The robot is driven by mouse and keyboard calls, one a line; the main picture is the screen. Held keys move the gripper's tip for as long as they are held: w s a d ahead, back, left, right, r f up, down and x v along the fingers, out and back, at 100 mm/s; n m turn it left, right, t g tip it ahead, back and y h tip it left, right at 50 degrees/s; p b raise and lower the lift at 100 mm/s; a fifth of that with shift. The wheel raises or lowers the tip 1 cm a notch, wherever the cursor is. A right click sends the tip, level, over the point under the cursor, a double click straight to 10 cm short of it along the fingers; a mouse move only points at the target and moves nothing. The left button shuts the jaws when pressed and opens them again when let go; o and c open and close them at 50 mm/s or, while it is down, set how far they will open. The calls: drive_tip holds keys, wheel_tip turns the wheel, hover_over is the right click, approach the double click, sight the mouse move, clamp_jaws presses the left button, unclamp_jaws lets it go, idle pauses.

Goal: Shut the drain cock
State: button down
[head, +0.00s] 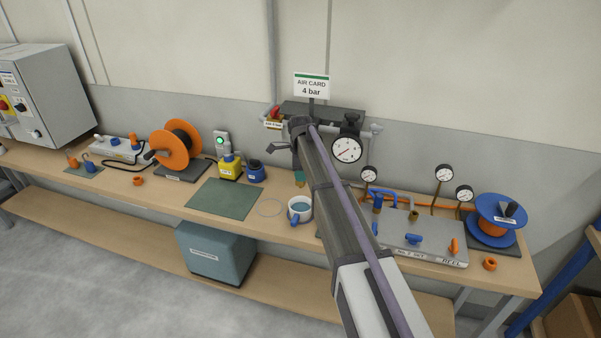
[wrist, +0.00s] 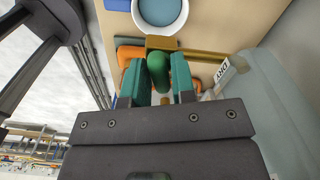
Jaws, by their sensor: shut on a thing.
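In the wrist view, the drain cock shows as a rounded green handle (wrist: 158,70) on a brass-coloured body (wrist: 186,51). My gripper (wrist: 158,84) has its two teal fingers on either side of the green handle and is shut on it. A white tag (wrist: 223,74) with partly readable lettering sits to the right of the handle. In the head view my arm covers most of the air unit, and the cock cannot be made out clearly there. Whether the cock is open or closed cannot be told.
A mug of bluish liquid (head: 300,204) stands on the bench below my gripper. A round gauge (head: 347,149) and the AIR CARD sign (head: 311,85) are close to my arm. A grey valve plate (head: 425,243) lies to the right. The green mat (head: 224,199) is bare.

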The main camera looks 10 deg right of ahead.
drive_tip(key=m, duration=0.3)
drive_tip(key=c, duration=1.1)
unclamp_jaws()
wheel_tip(320, 180, up, 8)
drive_tip(key=p, duration=0.7)
drive_tip(key=shift+f, duration=0.5)
drive_tip(key=n, duration=0.3)
drive_tip(key=shift+s, duration=0.1)
drive_tip(key=s+f+n+b, duration=0.2)
drive_tip(key=s+n, duration=0.4)
drive_tip(key=s, duration=0.6)
drive_tip(key=s+f+n+b, duration=0.2)
drive_tip(key=s+n, duration=0.5)
drive_tip(key=s, duration=0.5)
drive_tip(key=s+f+n+b, duration=0.2)
drive_tip(key=s+n, duration=0.5)
drive_tip(key=s, duration=0.5)
drive_tip(key=shift+s+f+b, duration=0.1)
drive_tip(key=shift+f+b, duration=0.3)
